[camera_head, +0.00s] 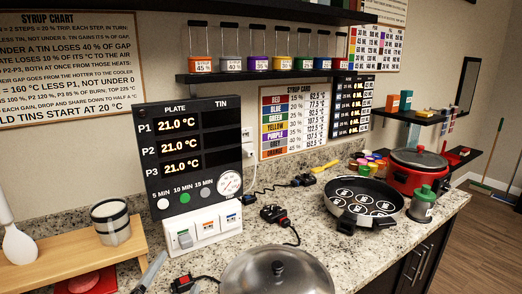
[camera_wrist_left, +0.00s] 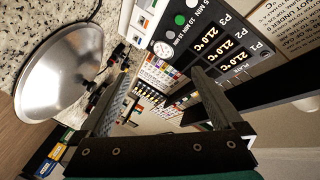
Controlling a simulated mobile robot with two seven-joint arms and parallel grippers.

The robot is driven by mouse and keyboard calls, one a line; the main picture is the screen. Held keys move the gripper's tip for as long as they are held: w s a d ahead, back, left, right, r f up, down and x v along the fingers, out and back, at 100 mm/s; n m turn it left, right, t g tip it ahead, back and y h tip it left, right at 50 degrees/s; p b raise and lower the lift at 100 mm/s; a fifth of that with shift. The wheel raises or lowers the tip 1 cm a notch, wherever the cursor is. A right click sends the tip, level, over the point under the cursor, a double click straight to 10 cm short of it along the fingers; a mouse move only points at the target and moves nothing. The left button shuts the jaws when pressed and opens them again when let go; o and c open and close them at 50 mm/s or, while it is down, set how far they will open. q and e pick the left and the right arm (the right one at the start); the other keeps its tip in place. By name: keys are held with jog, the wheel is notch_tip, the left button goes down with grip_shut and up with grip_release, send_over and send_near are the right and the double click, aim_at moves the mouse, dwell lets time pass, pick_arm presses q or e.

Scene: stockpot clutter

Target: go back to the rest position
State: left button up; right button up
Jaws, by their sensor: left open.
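My left gripper (camera_wrist_left: 162,82) is open in the left wrist view, with two grey fingers spread apart and nothing between them. In the head view a grey finger of my left gripper (camera_head: 152,270) shows at the bottom edge, in front of the plate-and-tin panel (camera_head: 191,150) and left of the metal lid (camera_head: 277,274). The rest of this gripper is cut off by the frame. The wrist view shows the panel (camera_wrist_left: 222,60) turned, at the upper right, and the lid (camera_wrist_left: 62,62) at the left. My right gripper is in neither view.
A wooden shelf (camera_head: 70,250) with a striped tin (camera_head: 111,222) stands at the left. A black pan (camera_head: 363,200) and a red pot (camera_head: 417,170) are on the granite counter to the right. A black shelf with several jars (camera_head: 260,77) overhangs the back. Corded switches (camera_head: 275,214) lie mid-counter.

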pick_arm(q)
jog(key=s+f+n+g, duration=0.2)
jog(key=s+f, duration=0.1)
jog(key=f, duration=0.1)
jog(key=s+a+f+n+g, duration=0.1)
jog(key=s+f+g, duration=0.1)
jog(key=s+f, duration=0.1)
jog(key=s+a+f+n+g+y, duration=0.1)
jog(key=s+f+n+g, duration=0.1)
jog(key=f, duration=0.3)
jog(key=shift+s+a+n+g, duration=0.1)
jog(key=shift+s+n+g, duration=0.25)
jog(key=shift+s, duration=0.35)
jog(key=s+d+f+n+g+h, duration=0.1)
jog(key=s+f+g, duration=0.2)
jog(key=s, duration=0.3)
jog(key=s+d+f+n+g, duration=0.1)
jog(key=s+f+n+g, duration=0.15)
jog(key=s, duration=0.35)
notch_tip(320, 180, down, 26)
jog(key=s+m+g+b, duration=0.1)
jog(key=s+g+b, duration=0.1)
jog(key=b, duration=0.2)
jog(key=s+a+f+g+b, duration=0.1)
jog(key=s+a+f+b, duration=0.1)
jog(key=s+f, duration=1.3)
jog(key=shift+a+f+b, duration=0.35)
jog(key=shift+a+f, duration=0.25)
jog(key=shift+f, duration=0.35)
jog(key=shift+s, duration=0.1)
